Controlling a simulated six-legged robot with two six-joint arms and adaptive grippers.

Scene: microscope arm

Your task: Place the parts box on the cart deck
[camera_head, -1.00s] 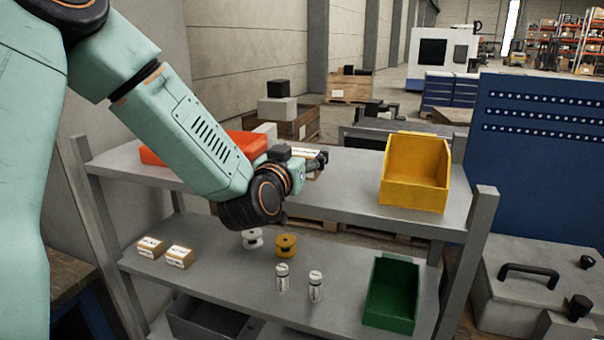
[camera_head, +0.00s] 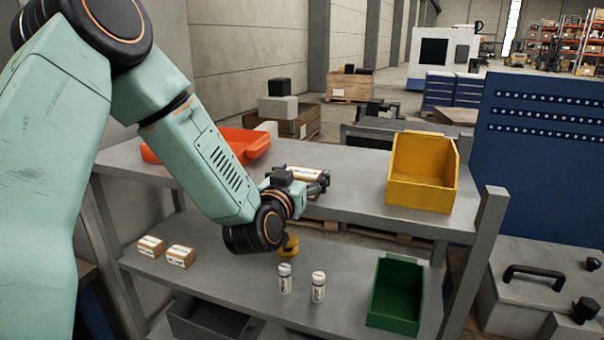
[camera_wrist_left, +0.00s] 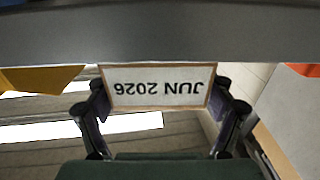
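The parts box, a small cardboard box with a white top label, lies between the fingers of my left gripper. It shows in the head view (camera_head: 304,173) just behind the gripper and in the left wrist view (camera_wrist_left: 158,87), where the label reads "JUN 2026" upside down. My left gripper (camera_head: 312,183) has a finger against each side of the box, as the left wrist view (camera_wrist_left: 160,108) shows. Box and gripper are over the grey upper cart deck (camera_head: 345,190); I cannot tell whether the box touches it. My right gripper is not in view.
A yellow bin (camera_head: 420,185) stands at the deck's right, an orange tray (camera_head: 245,142) at its left behind my arm. The lower shelf (camera_head: 235,275) holds two small boxes (camera_head: 165,250), a yellow spool (camera_head: 290,244), two white bottles (camera_head: 301,285) and a green bin (camera_head: 395,300).

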